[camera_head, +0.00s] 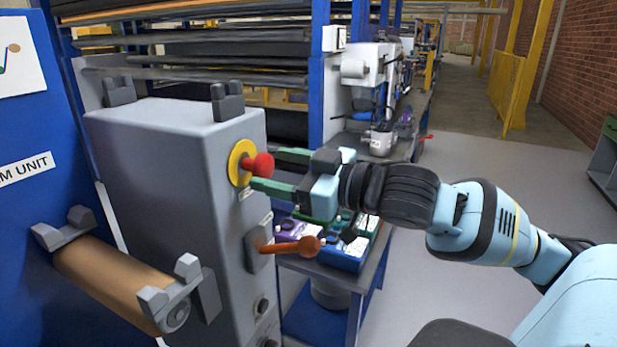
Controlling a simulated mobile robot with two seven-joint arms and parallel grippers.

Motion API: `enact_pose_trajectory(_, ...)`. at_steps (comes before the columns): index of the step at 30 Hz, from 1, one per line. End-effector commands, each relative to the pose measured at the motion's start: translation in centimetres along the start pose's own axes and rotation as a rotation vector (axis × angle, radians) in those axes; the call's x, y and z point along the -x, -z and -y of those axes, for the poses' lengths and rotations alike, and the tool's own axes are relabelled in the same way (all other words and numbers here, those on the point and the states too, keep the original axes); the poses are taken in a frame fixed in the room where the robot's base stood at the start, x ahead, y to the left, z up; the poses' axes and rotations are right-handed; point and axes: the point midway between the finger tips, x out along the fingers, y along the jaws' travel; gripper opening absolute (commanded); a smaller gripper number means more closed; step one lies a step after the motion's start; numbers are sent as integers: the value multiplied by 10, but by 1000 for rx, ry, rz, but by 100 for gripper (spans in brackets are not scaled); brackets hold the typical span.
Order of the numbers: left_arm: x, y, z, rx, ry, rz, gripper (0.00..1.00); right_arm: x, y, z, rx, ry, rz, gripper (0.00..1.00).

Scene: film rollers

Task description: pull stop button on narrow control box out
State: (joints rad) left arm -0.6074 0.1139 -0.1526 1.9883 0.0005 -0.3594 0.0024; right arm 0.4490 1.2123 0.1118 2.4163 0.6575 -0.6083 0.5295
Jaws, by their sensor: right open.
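The narrow control box (165,150) is a tall grey cabinet left of centre. Its stop button (262,165) is a red knob on a yellow round plate (237,162), on the upper part of the box's right face. My right gripper (268,170) comes in from the right with its green fingers apart. Its fingertips are at the red knob, one above and one below it. I cannot tell whether they touch it. My left gripper is not in view.
An orange-red lever (292,246) sticks out of the box below the button, close under my right gripper. A brown roller (115,285) sits in brackets at lower left. A blue bench (358,278) with coloured boxes stands behind. The floor at right is clear.

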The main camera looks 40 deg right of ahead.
Motion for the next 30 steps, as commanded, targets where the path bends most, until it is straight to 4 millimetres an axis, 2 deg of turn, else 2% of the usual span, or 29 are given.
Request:
enact_pose_trajectory(14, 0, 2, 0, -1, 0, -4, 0, 28, -1, 1, -1, 2, 3, 64)
enact_pose_trajectory(21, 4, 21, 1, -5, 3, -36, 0, 45, 2, 1, -4, 3, -1, 64)
enact_pose_trajectory(30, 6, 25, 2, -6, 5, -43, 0, 54, 1, 1, 0, 2, 0, 64)
